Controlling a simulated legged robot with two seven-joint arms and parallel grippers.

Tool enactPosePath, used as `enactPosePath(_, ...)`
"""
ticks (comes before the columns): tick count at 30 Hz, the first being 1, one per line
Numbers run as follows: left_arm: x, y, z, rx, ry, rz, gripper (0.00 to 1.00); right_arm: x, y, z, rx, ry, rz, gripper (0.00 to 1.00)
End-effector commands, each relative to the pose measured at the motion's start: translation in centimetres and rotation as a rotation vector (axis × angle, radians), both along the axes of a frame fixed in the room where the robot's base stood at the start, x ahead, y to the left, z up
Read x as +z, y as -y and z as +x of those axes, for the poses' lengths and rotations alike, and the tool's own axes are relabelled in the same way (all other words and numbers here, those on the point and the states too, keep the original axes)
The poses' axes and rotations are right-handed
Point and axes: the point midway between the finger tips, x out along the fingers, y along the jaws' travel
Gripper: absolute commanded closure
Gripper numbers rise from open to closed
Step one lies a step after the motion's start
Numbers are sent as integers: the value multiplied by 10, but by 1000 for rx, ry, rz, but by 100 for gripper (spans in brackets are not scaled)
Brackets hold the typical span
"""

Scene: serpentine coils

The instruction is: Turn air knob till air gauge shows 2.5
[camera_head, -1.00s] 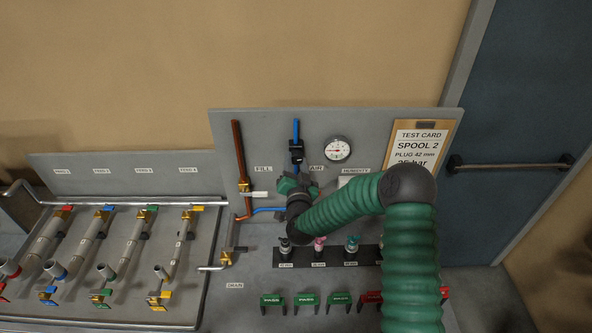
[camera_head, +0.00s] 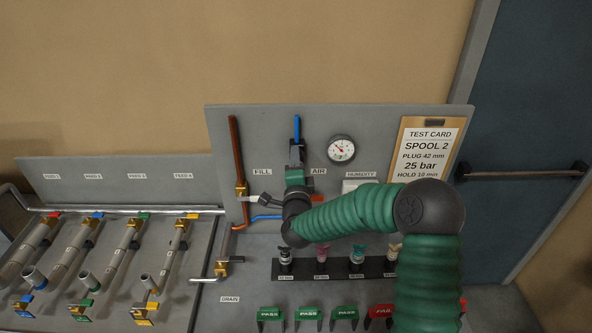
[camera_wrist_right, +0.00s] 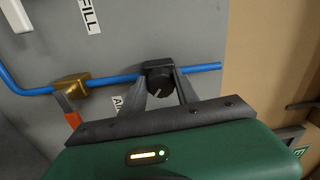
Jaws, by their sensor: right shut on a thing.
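The air knob (camera_wrist_right: 159,73) is black and round with a pale pointer line, on a blue pipe; it shows in the right wrist view. My right gripper (camera_head: 296,160) is shut on it, one finger on each side, and hides most of it in the head view. The air gauge (camera_head: 341,149) is a white round dial with a red needle, just right of the knob. The needle slants to the upper left; its numbers are too small to read. My left gripper is not in view.
An orange-red lever (camera_wrist_right: 71,113) on a brass valve (camera_wrist_right: 71,87) sits close to my right gripper. The test card (camera_head: 428,152) stands right of the gauge. A black rack (camera_head: 318,268) with several small fittings lies below my right arm.

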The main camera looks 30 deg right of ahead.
Motion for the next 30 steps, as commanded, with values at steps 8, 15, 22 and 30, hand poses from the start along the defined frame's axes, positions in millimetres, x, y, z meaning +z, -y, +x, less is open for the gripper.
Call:
enactPosePath(8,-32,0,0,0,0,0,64,-7,0,0,0,131,224,100)
enactPosePath(15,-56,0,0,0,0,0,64,-7,0,0,0,249,418,100)
enactPosePath(22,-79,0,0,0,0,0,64,-7,0,0,-1,363,605,100)
enactPosePath(30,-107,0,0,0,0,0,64,-6,1,0,-1,490,813,100)
